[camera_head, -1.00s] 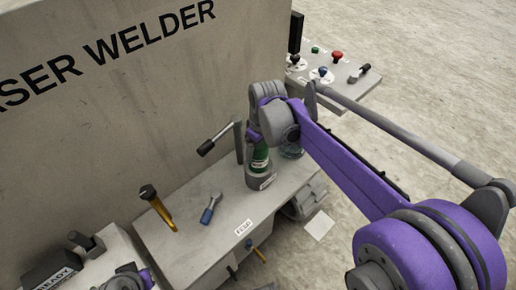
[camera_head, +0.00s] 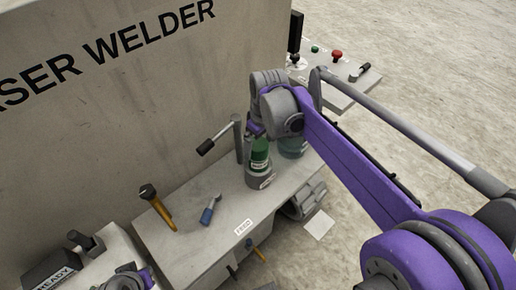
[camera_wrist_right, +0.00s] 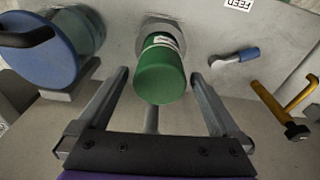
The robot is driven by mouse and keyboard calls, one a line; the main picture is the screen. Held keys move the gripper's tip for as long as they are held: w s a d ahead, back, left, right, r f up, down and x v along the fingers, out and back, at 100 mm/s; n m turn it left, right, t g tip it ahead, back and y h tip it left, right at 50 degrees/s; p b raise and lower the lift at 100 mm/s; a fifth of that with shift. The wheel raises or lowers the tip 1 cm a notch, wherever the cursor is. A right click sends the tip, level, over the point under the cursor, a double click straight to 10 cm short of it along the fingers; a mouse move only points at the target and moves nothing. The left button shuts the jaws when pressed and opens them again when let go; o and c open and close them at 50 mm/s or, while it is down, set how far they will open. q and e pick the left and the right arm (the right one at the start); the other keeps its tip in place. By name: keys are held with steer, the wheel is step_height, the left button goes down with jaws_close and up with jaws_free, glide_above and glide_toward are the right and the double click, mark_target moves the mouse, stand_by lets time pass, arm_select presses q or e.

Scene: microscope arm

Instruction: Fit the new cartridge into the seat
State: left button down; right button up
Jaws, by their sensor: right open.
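The green cartridge (camera_head: 260,153) stands upright in a grey round seat (camera_head: 258,179) on the bench; how deep it sits I cannot tell. In the right wrist view the cartridge (camera_wrist_right: 160,75), with a white label band, shows between my open fingers, with a gap on each side; the seat (camera_wrist_right: 160,27) is behind it. My right gripper (camera_head: 256,131) is just above the cartridge in the head view, its fingers largely hidden by the wrist. It also shows in the wrist view (camera_wrist_right: 158,76), open and empty. A grey and purple part of my left arm shows at bottom left; its jaws are not discernible.
A blue-lidded jar (camera_wrist_right: 40,50) stands beside the seat. A black-tipped lever (camera_head: 218,138) rises behind it. A blue-handled tool (camera_head: 209,210) and a yellow lever (camera_head: 160,208) are to the left. A panel with a red button (camera_head: 337,56) stands at the back.

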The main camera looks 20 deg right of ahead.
steer(key=r, duration=0.7)
steer(key=shift+s+d+p, duration=0.15)
steer(key=shift+s+p, duration=0.15)
steer(key=shift+s, duration=0.1)
steer(key=s+a+f+m+t+p, duration=0.1)
steer(key=s+f, duration=0.3)
steer(key=s, duration=0.4)
steer(key=s+a+f+m+t+p, duration=0.2)
steer(key=s+f+m+t+p, duration=0.1)
steer(key=s, duration=0.6)
steer(key=shift+f+m+h+p, duration=0.3)
steer(key=shift+f+p, duration=0.15)
